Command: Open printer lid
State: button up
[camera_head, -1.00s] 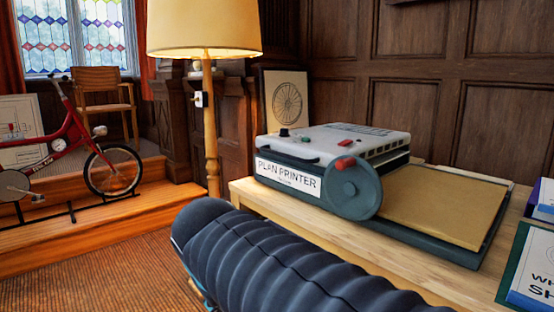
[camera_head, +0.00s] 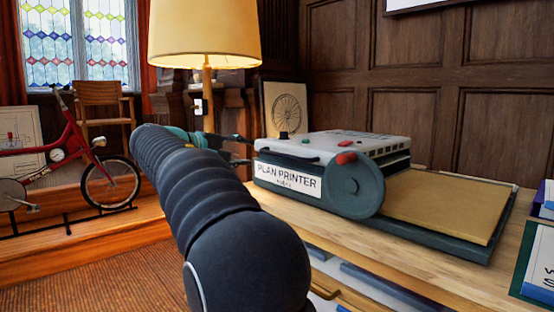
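The plan printer (camera_head: 335,172) stands on the wooden table, with a dark grey-green body and a white "PLAN PRINTER" label. Its pale grey lid (camera_head: 325,146) lies down on the body, with red and dark knobs on top. A dark handle bar (camera_head: 288,154) runs along the lid's front left edge. My gripper (camera_head: 244,150) is just left of the printer's left end, small and partly hidden behind my arm. Its two dark fingers look spread apart with nothing between them. I see no clear contact with the lid.
The table (camera_head: 420,265) has bare room in front of the printer. A tan flat bed (camera_head: 445,205) extends at the printer's right. A lamp (camera_head: 205,35) stands behind my arm. A red bicycle (camera_head: 75,165) is at left, and boxes (camera_head: 540,260) are at the right edge.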

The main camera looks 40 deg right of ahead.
aim_at(279, 155)
jog(key=x, duration=1.3)
jog(key=shift+d+f, duration=0.1)
grip_shut()
